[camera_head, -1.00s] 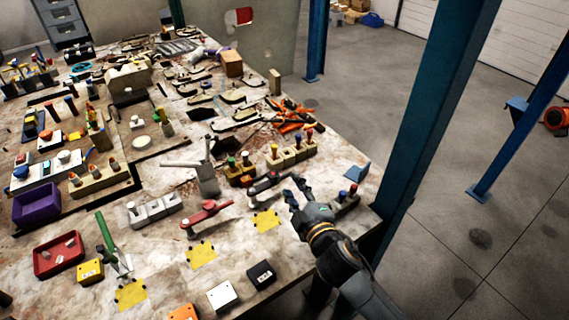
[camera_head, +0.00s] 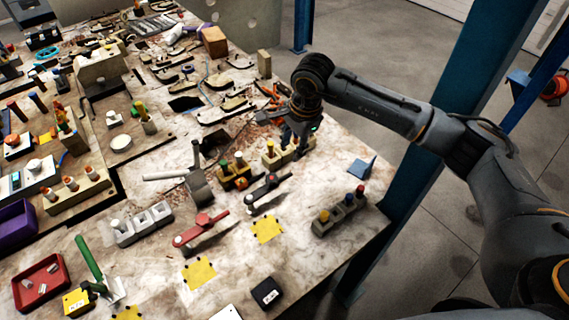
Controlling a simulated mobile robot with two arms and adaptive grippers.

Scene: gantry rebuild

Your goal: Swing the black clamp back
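The black clamp (camera_head: 268,190) lies on the worn workbench with its handle slanting up to the right, a small red part near its middle. My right gripper (camera_head: 297,143) points down behind and to the right of the black clamp, clear of it, over a beige peg block (camera_head: 285,158). Its fingers are dark and partly merge with the pegs, so their opening is unclear. A red clamp (camera_head: 203,226) lies left of the black one, and a green-handled clamp (camera_head: 92,262) stands further left. My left gripper is out of view.
A grey clamp (camera_head: 196,185) with raised arms stands left of the black clamp. A grey block with coloured pegs (camera_head: 339,213) sits to the right. Yellow patches (camera_head: 267,229) mark the bench front. A blue post (camera_head: 420,160) rises beyond the right edge.

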